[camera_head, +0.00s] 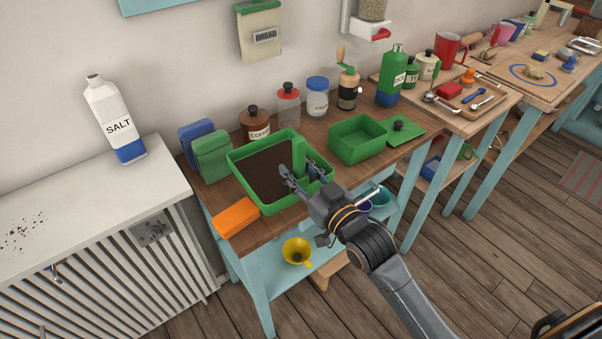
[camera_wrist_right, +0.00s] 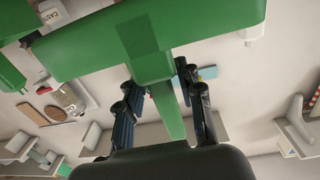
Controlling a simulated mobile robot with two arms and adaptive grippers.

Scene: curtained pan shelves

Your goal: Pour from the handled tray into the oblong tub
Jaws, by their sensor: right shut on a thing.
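The handled tray (camera_head: 238,163) is green and rectangular, with a dark brown filling (camera_head: 268,168) inside. It looks about level at the left part of the wooden counter; I cannot tell whether it touches the counter. My right gripper (camera_head: 300,174) is shut on its green handle (camera_head: 299,150) at the tray's right side. In the right wrist view the handle (camera_wrist_right: 168,108) runs between the fingers, below the tray's green body (camera_wrist_right: 85,50). The oblong tub (camera_head: 350,151), green and empty inside, stands to the right of the tray, apart from it. My left gripper is out of view.
A green lid (camera_head: 405,141) lies right of the tub. An orange block (camera_head: 236,218) lies by the tray's front left. Blue and green packs (camera_head: 212,156), a coffee jar (camera_head: 255,125) and a grinder (camera_head: 348,91) stand behind. A yellow funnel (camera_head: 296,250) is on the shelf below.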

